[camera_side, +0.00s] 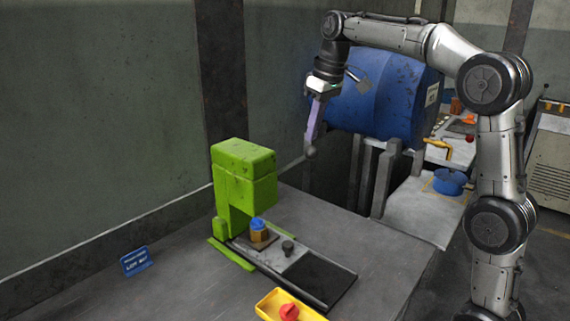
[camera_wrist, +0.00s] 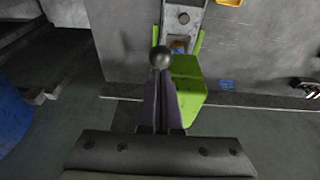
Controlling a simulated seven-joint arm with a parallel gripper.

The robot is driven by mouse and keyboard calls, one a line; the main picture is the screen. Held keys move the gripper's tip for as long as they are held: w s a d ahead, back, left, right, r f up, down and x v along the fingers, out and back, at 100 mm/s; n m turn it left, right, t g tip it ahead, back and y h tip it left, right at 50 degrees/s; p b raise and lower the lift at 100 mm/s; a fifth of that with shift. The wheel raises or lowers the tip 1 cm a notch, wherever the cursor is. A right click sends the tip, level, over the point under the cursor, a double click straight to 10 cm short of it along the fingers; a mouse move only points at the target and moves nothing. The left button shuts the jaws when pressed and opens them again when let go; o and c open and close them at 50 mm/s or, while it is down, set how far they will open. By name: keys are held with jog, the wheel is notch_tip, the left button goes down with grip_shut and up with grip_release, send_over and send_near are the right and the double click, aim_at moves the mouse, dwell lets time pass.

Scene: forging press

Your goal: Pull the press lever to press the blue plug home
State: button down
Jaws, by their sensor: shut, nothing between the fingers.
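The green press (camera_side: 240,180) stands on the grey bench. Its thin lever slopes up to the right from the press head to a dark ball knob (camera_side: 311,153), which also shows in the wrist view (camera_wrist: 160,57). The blue plug (camera_side: 257,223) stands proud on top of a brass block (camera_side: 259,236), in front of the press column. My gripper (camera_side: 310,141) points down with its purple fingers shut and empty. Its tips (camera_wrist: 161,80) are right by the knob; I cannot tell whether they touch it. In the wrist view the press hides part of the block.
A yellow tray (camera_side: 268,306) with a red part (camera_side: 289,312) sits at the bench's front. A large blue drum (camera_side: 385,105) is behind my gripper. The bench left of the press is mostly clear.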

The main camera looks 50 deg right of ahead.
aim_at(316, 148)
jog(key=shift+x, duration=0.8)
jog(key=shift+s+f, duration=0.7)
jog(key=shift+f, duration=0.05)
jog(key=shift+s+f, duration=0.55)
jog(key=shift+f, duration=0.25)
jog(key=shift+s+f, duration=0.2)
jog(key=shift+f, duration=0.3)
jog(key=shift+s+f, duration=0.2)
jog(key=shift+f, duration=0.3)
